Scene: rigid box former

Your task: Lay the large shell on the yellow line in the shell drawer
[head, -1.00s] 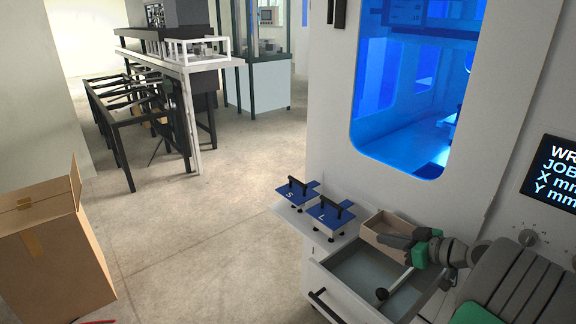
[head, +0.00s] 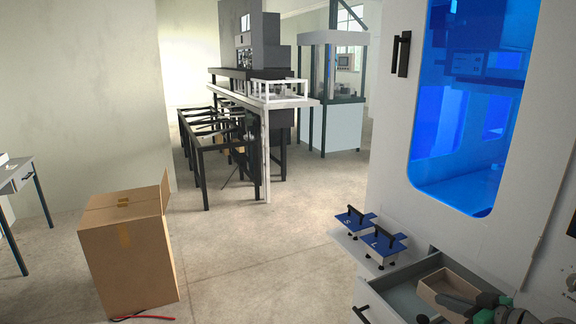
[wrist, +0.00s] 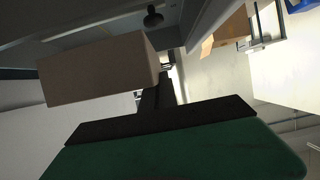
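The shell, an open tan box (head: 440,294), is at the open drawer (head: 405,298), over its right part in the head view. My gripper (head: 482,303) is at the shell's right side, near the lower right edge. In the wrist view the shell (wrist: 100,75) is close in front, left of my dark fingers (wrist: 163,92). The fingers are close together and look shut on its wall, though the contact is partly hidden. I cannot tell whether the shell touches the drawer floor. I see no yellow line.
Blue-topped blocks marked S (head: 354,219) and L (head: 384,243), with black handles, stand on a ledge beside the drawer. The white machine with a blue-lit window (head: 460,120) rises behind. A cardboard box (head: 130,255) stands on the floor at left; open floor lies between.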

